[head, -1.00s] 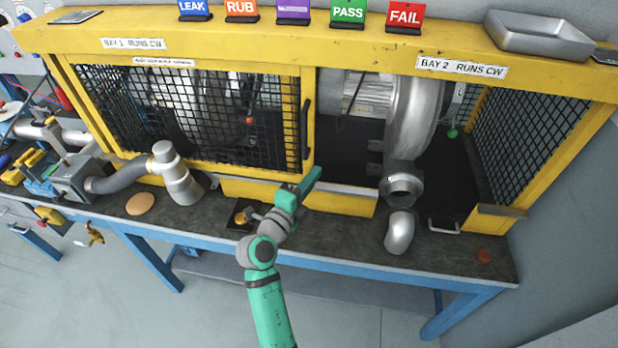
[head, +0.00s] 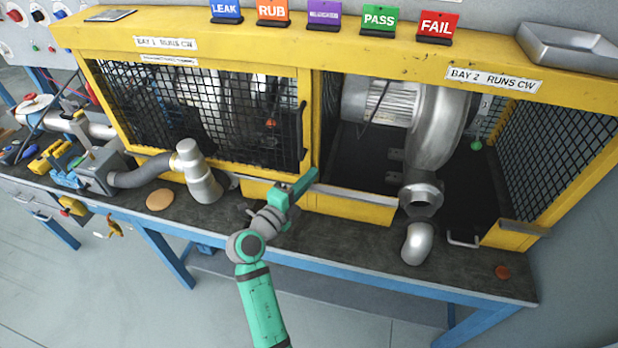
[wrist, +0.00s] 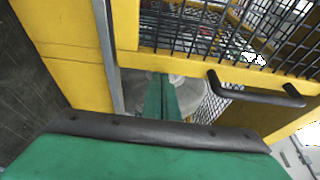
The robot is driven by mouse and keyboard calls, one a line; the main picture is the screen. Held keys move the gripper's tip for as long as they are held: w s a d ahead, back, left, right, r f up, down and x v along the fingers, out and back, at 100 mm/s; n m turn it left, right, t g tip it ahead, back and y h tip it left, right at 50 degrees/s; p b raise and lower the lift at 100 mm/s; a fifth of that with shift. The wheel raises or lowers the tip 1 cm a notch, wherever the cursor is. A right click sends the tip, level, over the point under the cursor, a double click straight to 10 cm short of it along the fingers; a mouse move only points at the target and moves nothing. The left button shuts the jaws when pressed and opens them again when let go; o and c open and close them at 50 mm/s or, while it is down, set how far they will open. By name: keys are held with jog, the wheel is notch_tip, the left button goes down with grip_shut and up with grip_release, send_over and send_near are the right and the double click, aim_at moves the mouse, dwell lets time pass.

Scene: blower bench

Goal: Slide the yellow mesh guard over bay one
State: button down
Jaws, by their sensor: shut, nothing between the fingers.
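The yellow mesh guard (head: 190,110) has a yellow frame, black mesh and a black upright handle (head: 301,130) at its right end. In the head view it stands across the front of bay one, its right edge near the centre post. The handle (wrist: 255,92) and mesh (wrist: 220,40) also show in the wrist view. My gripper (head: 314,173) is shut and empty, just right of the handle's lower end, at the guard's right edge. In the wrist view the fingertips (wrist: 168,80) are together beside the yellow frame. Whether they touch it I cannot tell.
Bay two's front is open, with a metal blower (head: 435,125) inside and a pipe elbow (head: 417,243) before it. A metal cone fitting (head: 200,175) and tan disc (head: 160,199) sit on the bench at left. Coloured signs and a metal tray (head: 570,52) stand on top.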

jog(key=shift+a+y, duration=0.3)
jog(key=shift+a, duration=0.15)
jog(key=d, duration=0.5)
jog(key=v, duration=1)
jog(key=shift+s, duration=0.4)
jog(key=shift+a+f, duration=0.15)
